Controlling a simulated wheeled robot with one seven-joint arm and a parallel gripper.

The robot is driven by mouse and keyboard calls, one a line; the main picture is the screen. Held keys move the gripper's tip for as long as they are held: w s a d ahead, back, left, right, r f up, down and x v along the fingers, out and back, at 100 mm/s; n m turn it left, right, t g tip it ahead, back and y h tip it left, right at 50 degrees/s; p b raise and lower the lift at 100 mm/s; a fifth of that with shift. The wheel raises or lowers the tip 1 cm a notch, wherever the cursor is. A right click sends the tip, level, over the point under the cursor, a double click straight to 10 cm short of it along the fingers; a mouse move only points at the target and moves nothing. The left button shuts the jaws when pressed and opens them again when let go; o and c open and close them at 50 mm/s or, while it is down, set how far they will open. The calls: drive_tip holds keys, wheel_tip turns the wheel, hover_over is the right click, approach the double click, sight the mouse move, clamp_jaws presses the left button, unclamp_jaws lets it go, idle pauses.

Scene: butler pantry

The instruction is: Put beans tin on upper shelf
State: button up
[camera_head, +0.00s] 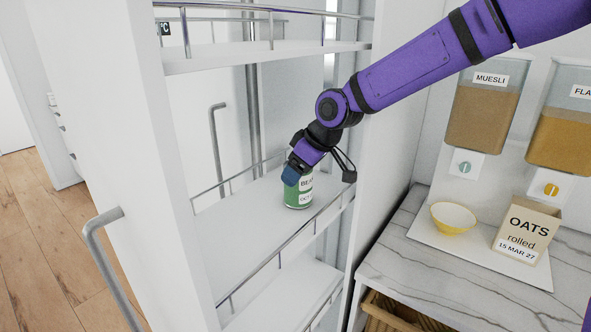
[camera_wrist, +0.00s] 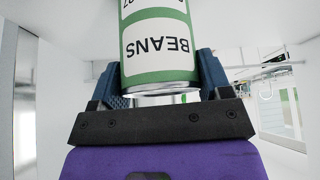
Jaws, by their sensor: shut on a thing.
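The beans tin (camera_head: 298,193) is green with a white label and stands upright at the middle shelf (camera_head: 243,215) of the white pull-out larder unit. My gripper (camera_head: 298,172) reaches in from the right and is shut on the tin. In the wrist view the tin (camera_wrist: 160,45) sits between the two blue finger pads (camera_wrist: 162,85), with its "BEANS" label upside down in the picture. I cannot tell whether the tin's base touches the shelf. The upper shelf (camera_head: 270,54) is above my gripper, with a metal rail around it, and its visible part looks empty.
Thin rails edge the shelves, and a lower shelf (camera_head: 290,295) lies below. To the right, a marble counter (camera_head: 400,262) holds a white tray with a yellow bowl (camera_head: 453,217) and an oats box (camera_head: 526,230). Muesli (camera_head: 484,112) and flakes dispensers hang above it.

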drive_tip(key=shift+a, duration=0.1)
drive_tip(key=o, duration=0.9)
drive_tip(key=shift+f, duration=0.1)
drive_tip(key=v, duration=0.5)
drive_tip(key=s+d, duration=0.2)
drive_tip(key=d, duration=0.1)
drive_tip(key=s+d, duration=0.2)
drive_tip(key=d, duration=0.2)
drive_tip(key=s+d, duration=0.2)
drive_tip(key=d, duration=0.1)
drive_tip(key=shift+d, duration=0.25)
